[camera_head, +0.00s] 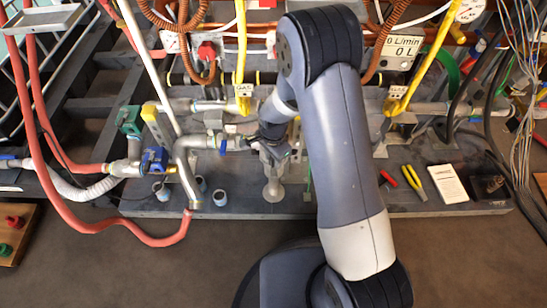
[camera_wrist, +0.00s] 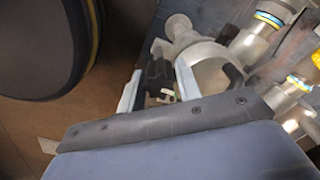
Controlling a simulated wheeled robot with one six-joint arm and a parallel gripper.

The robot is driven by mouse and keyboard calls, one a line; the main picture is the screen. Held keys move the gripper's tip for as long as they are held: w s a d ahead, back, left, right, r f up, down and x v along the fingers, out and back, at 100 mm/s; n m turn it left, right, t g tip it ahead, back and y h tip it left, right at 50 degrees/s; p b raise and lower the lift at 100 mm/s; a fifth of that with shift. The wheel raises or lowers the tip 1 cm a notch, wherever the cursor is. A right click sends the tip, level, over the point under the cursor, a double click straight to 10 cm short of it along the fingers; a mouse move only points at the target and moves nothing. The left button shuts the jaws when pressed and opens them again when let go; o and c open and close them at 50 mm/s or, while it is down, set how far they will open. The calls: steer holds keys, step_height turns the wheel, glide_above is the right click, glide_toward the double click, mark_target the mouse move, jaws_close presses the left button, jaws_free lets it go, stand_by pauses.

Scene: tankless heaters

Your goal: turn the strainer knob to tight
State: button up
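My gripper (camera_head: 274,150) reaches down from the arm to the metal pipework at the middle of the bench. The arm partly covers this spot. A grey metal fitting with a rounded end (camera_head: 273,191) stands just below the gripper. In the wrist view, two pale fingers of my gripper (camera_wrist: 158,90) flank a dark part, which may be a finger pad or a knob. A pale curved metal body (camera_wrist: 207,70) lies right beside the fingers. I cannot clearly pick out the strainer knob or its setting, nor tell whether the fingers touch it.
A blue-handled valve (camera_head: 154,159) and a bent metal pipe (camera_head: 186,170) are to the left. Red-handled and yellow-handled tools (camera_head: 414,182) and a white card (camera_head: 447,184) lie on the bench at right. Red hoses (camera_head: 50,150) hang at left. The floor in front is clear.

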steer(key=o, duration=0.4)
steer(key=shift+r, duration=0.1)
step_height(320, 180, up, 11)
steer(key=p, duration=0.3)
steer(key=shift+f, duration=0.2)
step_height(320, 180, down, 11)
steer(key=b, duration=0.3)
steer(key=shift+s, duration=0.1)
stand_by(0.6)
